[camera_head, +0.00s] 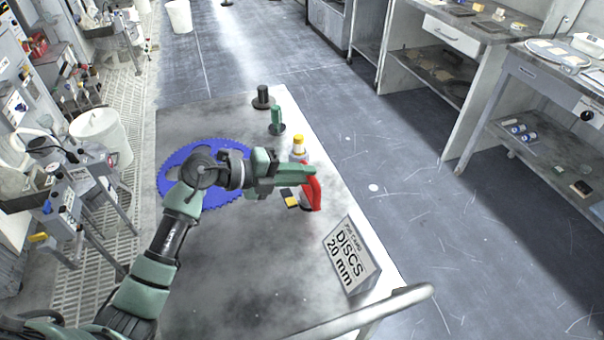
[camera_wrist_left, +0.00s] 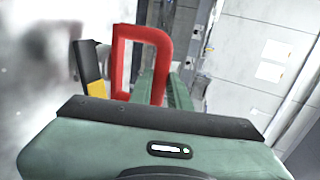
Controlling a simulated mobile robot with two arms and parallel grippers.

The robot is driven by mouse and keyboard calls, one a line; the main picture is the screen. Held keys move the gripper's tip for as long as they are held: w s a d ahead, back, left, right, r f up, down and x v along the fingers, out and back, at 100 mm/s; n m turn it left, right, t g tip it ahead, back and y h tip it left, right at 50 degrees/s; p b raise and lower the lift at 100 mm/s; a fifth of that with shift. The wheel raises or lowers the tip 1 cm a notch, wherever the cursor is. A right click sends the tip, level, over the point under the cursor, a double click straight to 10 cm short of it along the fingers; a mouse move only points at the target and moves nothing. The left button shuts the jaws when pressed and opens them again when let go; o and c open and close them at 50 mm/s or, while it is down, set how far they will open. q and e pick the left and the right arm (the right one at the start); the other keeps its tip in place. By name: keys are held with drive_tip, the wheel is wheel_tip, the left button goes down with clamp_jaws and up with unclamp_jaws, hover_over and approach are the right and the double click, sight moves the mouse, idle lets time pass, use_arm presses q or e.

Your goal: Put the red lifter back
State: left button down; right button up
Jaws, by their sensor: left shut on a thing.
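The red lifter (camera_head: 314,192) is a red loop-shaped handle near the right edge of the table. My left gripper (camera_head: 304,174) is shut on it, with the arm reaching over the table from the left. In the left wrist view the red lifter (camera_wrist_left: 160,42) stands up between the green fingers (camera_wrist_left: 164,88). Its lower end is small and partly hidden; I cannot tell whether it touches the table. My right gripper is not in view.
A blue toothed disc (camera_head: 172,180) lies under my left arm. Black (camera_head: 262,98), green (camera_head: 277,119) and yellow-topped (camera_head: 299,145) knobbed pieces stand along the right edge. A black-and-yellow piece (camera_head: 290,198) is beside the lifter. A "DISCS 20 mm" sign (camera_head: 350,257) stands nearer.

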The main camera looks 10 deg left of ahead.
use_arm(q)
drive_tip(key=c, duration=1.3)
unclamp_jaws()
drive_tip(key=shift+f, duration=0.1)
drive_tip(key=shift+b+v, duration=0.8)
drive_tip(key=shift+v, duration=5.3)
